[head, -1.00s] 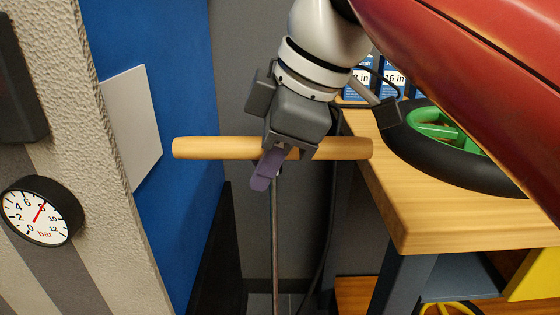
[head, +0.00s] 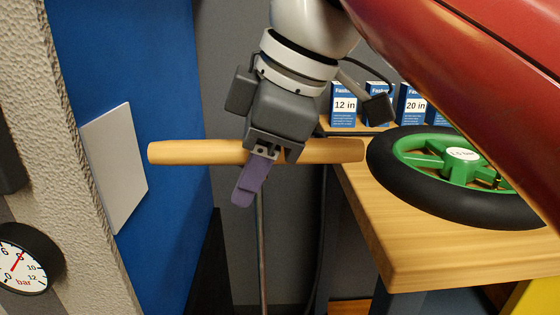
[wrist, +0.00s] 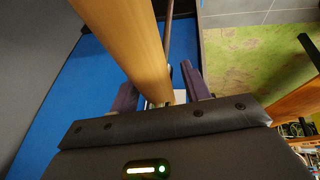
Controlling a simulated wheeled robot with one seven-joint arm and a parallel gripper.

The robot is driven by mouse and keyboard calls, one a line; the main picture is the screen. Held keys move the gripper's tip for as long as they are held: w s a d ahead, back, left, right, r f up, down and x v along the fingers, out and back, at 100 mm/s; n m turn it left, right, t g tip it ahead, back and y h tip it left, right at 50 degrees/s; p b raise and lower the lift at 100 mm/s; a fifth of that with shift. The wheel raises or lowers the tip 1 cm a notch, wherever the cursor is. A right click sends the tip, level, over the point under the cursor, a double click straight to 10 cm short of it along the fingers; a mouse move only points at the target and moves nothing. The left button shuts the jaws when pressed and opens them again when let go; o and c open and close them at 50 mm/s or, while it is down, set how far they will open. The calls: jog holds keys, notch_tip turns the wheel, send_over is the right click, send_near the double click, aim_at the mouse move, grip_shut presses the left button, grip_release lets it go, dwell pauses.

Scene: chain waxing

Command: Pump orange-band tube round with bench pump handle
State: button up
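The bench pump handle (head: 190,152) is a light wooden crossbar on a thin metal rod (head: 261,250). My gripper (head: 258,175) is at the handle's middle, its purple fingers on either side of the bar. In the wrist view the handle (wrist: 125,40) runs between the two fingers (wrist: 158,97); a small gap seems to show at the right finger. A black tyre with a green wheel centre (head: 425,158) lies on the wooden bench at the right; it has a white label. No orange band is visible.
The wooden bench (head: 400,255) has its edge right of the handle. Blue boxes (head: 343,105) stand at its back. A gauge (head: 25,258) and a white panel (head: 115,168) are at the left. A red body crosses the upper right.

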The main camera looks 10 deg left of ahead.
jog(key=shift+v, duration=3.9)
jog(key=shift+a, duration=0.15)
jog(key=shift+x, duration=3.9)
grip_shut()
